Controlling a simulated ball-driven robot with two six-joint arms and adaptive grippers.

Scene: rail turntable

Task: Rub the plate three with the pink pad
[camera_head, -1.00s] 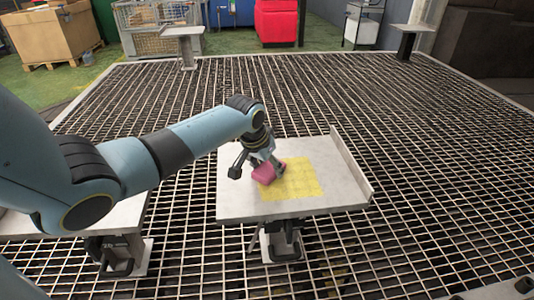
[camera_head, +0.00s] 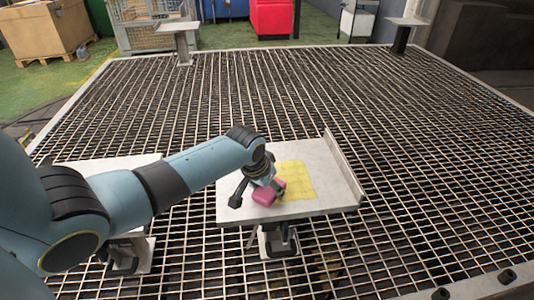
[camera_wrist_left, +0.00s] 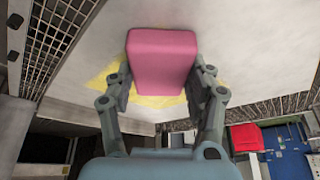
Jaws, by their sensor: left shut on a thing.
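My left gripper (camera_head: 261,184) is shut on the pink pad (camera_head: 268,192), which also fills the middle of the left wrist view (camera_wrist_left: 162,60). The pad is over the near left part of a yellow patch (camera_head: 299,180) on a pale grey plate (camera_head: 322,207). It looks low at the plate, but I cannot tell whether it touches. The plate has a raised lip along its right side and stands on a post. The gripper and pad hide the patch's left part. No number shows on the plate. My right gripper is not in view.
Another pale plate (camera_head: 90,172) lies to the left, partly behind my left arm. Small plates on posts stand at the far left (camera_head: 179,27) and far right (camera_head: 408,22). Open metal grating (camera_head: 420,150) surrounds the plates. A wire crate and cardboard box are behind.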

